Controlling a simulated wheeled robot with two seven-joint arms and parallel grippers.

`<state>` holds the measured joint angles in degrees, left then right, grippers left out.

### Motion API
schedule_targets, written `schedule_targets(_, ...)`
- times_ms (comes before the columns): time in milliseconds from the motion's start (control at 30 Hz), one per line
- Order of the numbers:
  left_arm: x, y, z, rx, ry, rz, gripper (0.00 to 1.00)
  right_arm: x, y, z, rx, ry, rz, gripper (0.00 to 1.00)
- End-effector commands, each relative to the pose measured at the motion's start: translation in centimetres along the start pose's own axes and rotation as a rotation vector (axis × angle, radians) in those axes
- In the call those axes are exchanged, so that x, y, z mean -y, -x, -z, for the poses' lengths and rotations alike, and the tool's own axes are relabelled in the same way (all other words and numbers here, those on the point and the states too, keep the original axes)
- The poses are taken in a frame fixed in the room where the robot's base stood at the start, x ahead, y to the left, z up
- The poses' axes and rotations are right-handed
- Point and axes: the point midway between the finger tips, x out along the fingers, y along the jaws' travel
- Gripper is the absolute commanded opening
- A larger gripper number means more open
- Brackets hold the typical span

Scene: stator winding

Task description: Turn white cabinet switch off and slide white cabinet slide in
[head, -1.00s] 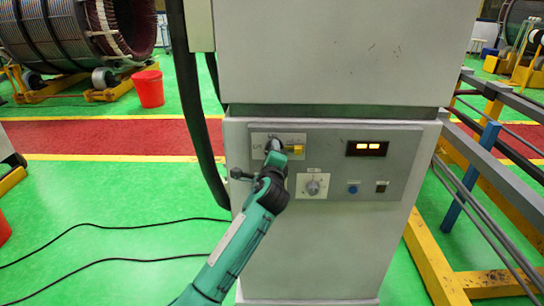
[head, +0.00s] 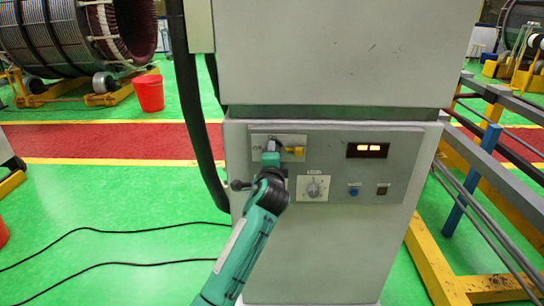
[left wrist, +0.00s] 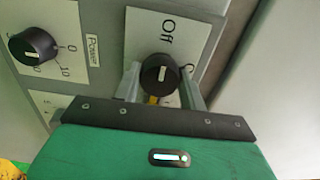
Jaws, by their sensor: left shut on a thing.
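The white cabinet (head: 310,255) stands in the middle of the head view, with a grey control panel (head: 335,185) on its front. My left gripper (head: 271,146) is at the label plate at the panel's upper left. In the left wrist view its two fingers (left wrist: 160,77) are shut on the black switch knob (left wrist: 160,73), one on each side. The plate (left wrist: 145,30) reads "Off" above the knob, and the knob's white mark points roughly up toward it. A yellow piece (head: 300,151), perhaps the slide, sits right of the gripper. My right gripper is not in view.
A "Power" dial (head: 314,188) sits below right of the gripper, also visible in the left wrist view (left wrist: 33,46). A lit display (head: 368,150) and a blue button (head: 353,190) are further right. Metal railing (head: 480,170) stands right; a dark cable (head: 195,110) runs left.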

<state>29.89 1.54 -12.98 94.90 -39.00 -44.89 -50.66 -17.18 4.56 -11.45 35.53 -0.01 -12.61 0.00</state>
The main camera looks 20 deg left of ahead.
Motion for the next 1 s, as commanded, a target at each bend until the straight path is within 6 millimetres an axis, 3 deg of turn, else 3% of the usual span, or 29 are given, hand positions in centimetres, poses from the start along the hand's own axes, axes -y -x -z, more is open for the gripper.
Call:
schedule_targets(167,0.0,0.0,0.0,0.001,0.002,-0.001,0.19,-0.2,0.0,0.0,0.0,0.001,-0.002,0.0)
schedule_targets(200,0.0,0.0,0.0,0.001,0.002,-0.001,0.44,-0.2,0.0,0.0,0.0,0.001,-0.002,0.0)
schedule_targets(300,0.0,0.0,0.0,0.0,0.002,-0.001,0.63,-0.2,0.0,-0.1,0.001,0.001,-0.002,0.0)
schedule_targets(700,-0.1,0.6,0.0,-0.001,0.0,0.0,0.63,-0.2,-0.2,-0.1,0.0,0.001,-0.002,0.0)
schedule_targets(867,-0.3,2.8,0.0,-0.002,0.002,0.0,0.63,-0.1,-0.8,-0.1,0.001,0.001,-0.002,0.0)
schedule_targets(1000,-0.3,5.8,0.0,-0.002,0.003,0.0,0.63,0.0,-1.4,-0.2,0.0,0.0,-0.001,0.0)
